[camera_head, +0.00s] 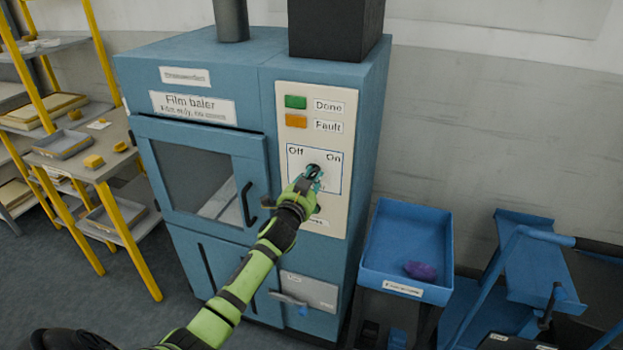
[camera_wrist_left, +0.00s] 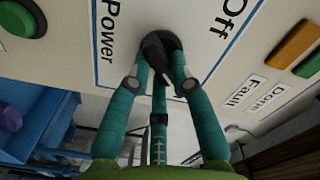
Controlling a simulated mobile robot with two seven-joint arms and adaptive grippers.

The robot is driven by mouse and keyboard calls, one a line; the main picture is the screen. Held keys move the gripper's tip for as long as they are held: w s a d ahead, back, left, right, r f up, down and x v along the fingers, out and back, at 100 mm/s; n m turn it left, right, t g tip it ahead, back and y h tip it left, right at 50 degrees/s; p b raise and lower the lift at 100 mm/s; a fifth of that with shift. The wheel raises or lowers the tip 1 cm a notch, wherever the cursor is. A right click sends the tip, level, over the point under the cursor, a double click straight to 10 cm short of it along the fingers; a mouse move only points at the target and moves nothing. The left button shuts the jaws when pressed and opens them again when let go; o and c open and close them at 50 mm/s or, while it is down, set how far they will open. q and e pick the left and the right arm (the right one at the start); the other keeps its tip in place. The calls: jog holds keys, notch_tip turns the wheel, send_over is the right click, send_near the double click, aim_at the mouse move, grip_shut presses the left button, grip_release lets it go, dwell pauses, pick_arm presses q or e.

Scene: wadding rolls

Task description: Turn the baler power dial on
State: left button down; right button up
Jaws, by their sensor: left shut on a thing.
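The power dial (camera_head: 313,169) is a dark knob on the cream control panel (camera_head: 342,208) of the blue film baler, between and below the labels Off and On. In the left wrist view the black dial (camera_wrist_left: 158,48) shows with Off to its upper right and Power to its left. I cannot tell clearly which label it points to. My left gripper (camera_head: 312,178) has its teal fingers on the dial. In the left wrist view the fingers (camera_wrist_left: 160,68) are closed around the knob from both sides, partly hiding it. My right gripper is not in view.
A green Done light (camera_head: 295,102) and an orange Fault light (camera_head: 296,121) sit above the dial. A blue tray (camera_head: 407,245) with a purple object stands right of the baler. Yellow-framed shelves stand left.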

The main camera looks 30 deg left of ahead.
pick_arm(q)
jog(key=c, duration=1.1)
grip_release()
jog(key=shift+s, duration=0.1)
jog(key=v, duration=1.1)
jog(key=shift+s+d, duration=0.2)
jog(key=shift+s, duration=0.2)
